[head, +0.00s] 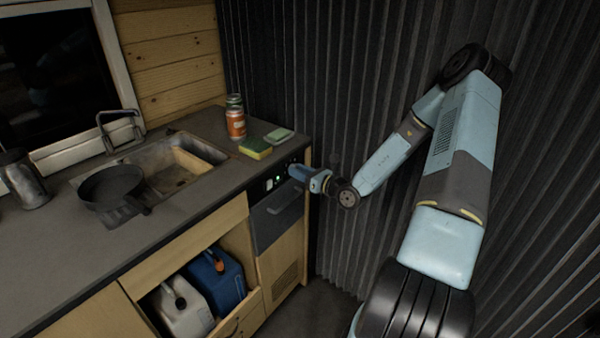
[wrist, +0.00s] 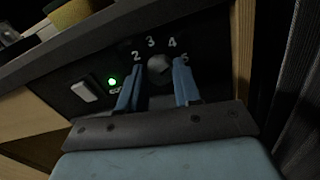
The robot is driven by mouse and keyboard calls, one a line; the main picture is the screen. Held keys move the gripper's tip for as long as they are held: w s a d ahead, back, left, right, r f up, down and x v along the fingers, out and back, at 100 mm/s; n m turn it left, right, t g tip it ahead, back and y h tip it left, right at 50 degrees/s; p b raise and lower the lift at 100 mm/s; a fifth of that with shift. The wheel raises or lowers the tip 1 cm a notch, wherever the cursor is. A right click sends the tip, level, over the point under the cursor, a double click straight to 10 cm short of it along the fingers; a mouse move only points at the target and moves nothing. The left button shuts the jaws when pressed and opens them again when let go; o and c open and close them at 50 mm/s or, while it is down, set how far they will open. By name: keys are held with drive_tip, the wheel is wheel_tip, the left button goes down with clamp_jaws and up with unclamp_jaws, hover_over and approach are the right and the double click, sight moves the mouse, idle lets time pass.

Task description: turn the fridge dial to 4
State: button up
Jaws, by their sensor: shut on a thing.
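The fridge (head: 278,222) is set into the counter's right end, with a dark control panel (head: 262,188) along its top. In the wrist view the dial (wrist: 158,66) is a small grey knob with the printed numbers 2, 3, 4 and 5 around its upper side. My gripper (wrist: 158,86) has its two blue fingers on either side of the dial and is shut on it. The fingers hide part of the dial and the lower scale. I cannot tell which number the dial points to. In the head view my gripper (head: 297,172) reaches the panel from the right and covers the dial.
A white switch (wrist: 85,91) and a lit green lamp (wrist: 112,80) sit left of the dial. A sponge (head: 256,149) and cans (head: 236,124) stand on the counter above. A corrugated wall (head: 335,100) closes off the right side, close to my arm.

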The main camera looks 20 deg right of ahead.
drive_tip(key=shift+n, duration=1.6)
drive_tip(key=o, duration=1)
drive_tip(key=v, duration=1.3)
drive_tip(key=shift+s+d+f, duration=0.1)
drive_tip(key=shift+s+d, duration=0.15)
drive_tip(key=shift+s, duration=0.05)
